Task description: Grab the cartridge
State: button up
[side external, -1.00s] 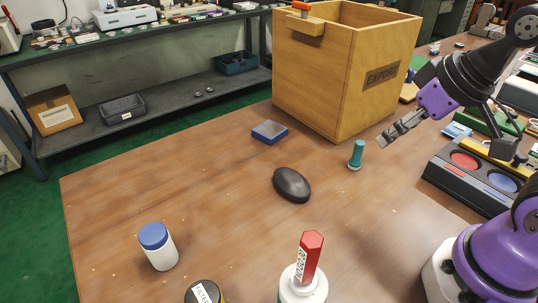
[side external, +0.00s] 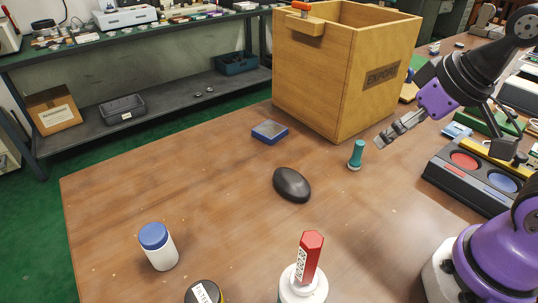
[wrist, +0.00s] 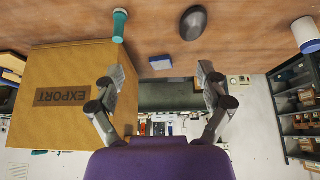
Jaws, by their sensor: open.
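The likely cartridge is a small teal cylinder (side external: 356,154) standing upright on the wooden table, just in front of the crate. It also shows in the wrist view (wrist: 119,26), at the upper left, outside the space between the fingers. My gripper (side external: 386,138) is to the right of it and a little above the table, apart from it. In the wrist view my gripper (wrist: 161,74) has its two fingers spread wide with nothing between them.
A wooden EXPORT crate (side external: 345,85) stands behind the teal cylinder. A dark oval object (side external: 292,185) and a blue box (side external: 270,131) lie to the left. A white bottle (side external: 158,247) and a red hexagonal piece (side external: 309,257) are at the front. A tray (side external: 468,178) is at right.

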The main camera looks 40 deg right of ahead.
jog(key=n+g+y, duration=0.4)
jog(key=n, duration=0.9)
send_over(157, 232)
jog(key=s+d, duration=0.2)
jog(key=d, duration=0.2)
notch_tip(157, 232, down, 4)
jog(key=shift+n, duration=0.3)
jog(key=x, duration=0.5)
jog(key=shift+w+a+r, duration=0.1)
jog(key=shift+w, duration=0.05)
jog(key=x, duration=0.6)
jog(key=shift+w+a+r, duration=0.2)
jog(key=shift+w+a, duration=0.05)
jog(key=shift+a, duration=0.1)
jog(key=c, duration=1.3)
